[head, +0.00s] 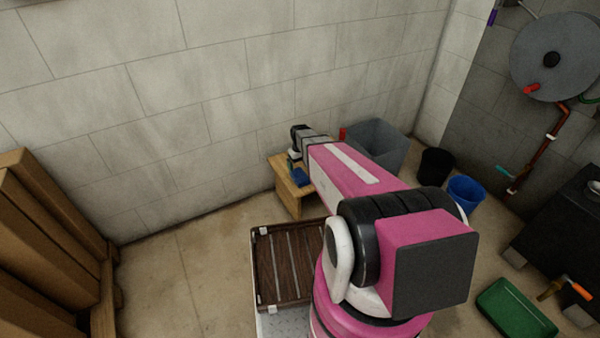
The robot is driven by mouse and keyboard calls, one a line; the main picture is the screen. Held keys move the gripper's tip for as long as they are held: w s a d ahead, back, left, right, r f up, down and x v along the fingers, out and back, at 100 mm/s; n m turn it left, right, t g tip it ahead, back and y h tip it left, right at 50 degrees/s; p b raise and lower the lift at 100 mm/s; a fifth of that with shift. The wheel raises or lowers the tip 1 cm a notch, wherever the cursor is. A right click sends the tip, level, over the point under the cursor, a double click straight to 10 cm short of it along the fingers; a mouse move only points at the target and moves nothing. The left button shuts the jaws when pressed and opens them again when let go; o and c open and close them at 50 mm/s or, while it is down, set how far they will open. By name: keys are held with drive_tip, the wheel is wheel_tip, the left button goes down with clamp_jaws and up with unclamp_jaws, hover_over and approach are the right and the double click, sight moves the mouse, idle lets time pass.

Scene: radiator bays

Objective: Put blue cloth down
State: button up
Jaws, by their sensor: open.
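A small blue cloth (301,178) lies on the top of a low wooden stool or small table (283,172) by the wall. Part of the cloth is hidden by my arm. My gripper (295,166) is over the stool, pointing down just above the cloth and slightly to its left. It is open. It is small in the head view, and I cannot tell whether its fingers touch the cloth.
A grey bin (376,146), a black bucket (436,164) and a blue bucket (466,191) stand right of the stool. A green tray (516,310) lies at the lower right. Wooden boards (50,240) stand at the left. Floor (190,270) is clear between boards and stool.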

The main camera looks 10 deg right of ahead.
sight(300, 176)
drive_tip(key=s+r+m, duration=0.3)
drive_tip(key=s+r, duration=1.5)
drive_tip(key=s, duration=0.3)
drive_tip(key=shift+r+m, duration=0.15)
drive_tip(key=shift+m, duration=0.15)
